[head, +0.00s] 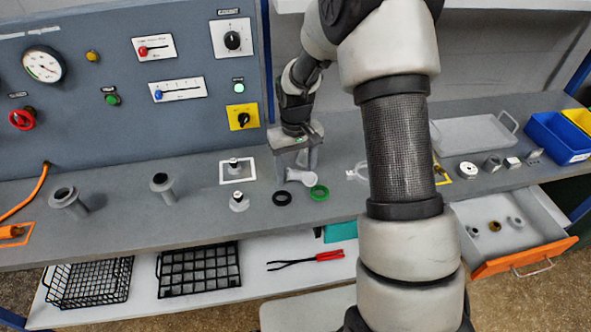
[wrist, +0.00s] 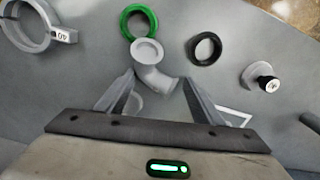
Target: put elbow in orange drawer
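The elbow (head: 301,176), a light grey bent pipe piece with flanged ends, lies on the grey bench; it also shows in the wrist view (wrist: 152,68). My gripper (head: 297,166) is just above it, pointing down. In the wrist view my gripper (wrist: 159,80) has its fingers apart, with the elbow between and just beyond the fingertips; I cannot tell whether either finger touches it. The orange drawer (head: 527,257) stands pulled open under the bench at the right, with several small fittings inside.
A green ring (head: 320,192) and a black ring (head: 282,198) lie close to the elbow. A small stub fitting (head: 239,201) stands to the left and a grey clamp (head: 358,172) lies to the right. A grey tray (head: 474,135) and a blue bin (head: 556,139) are farther right.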

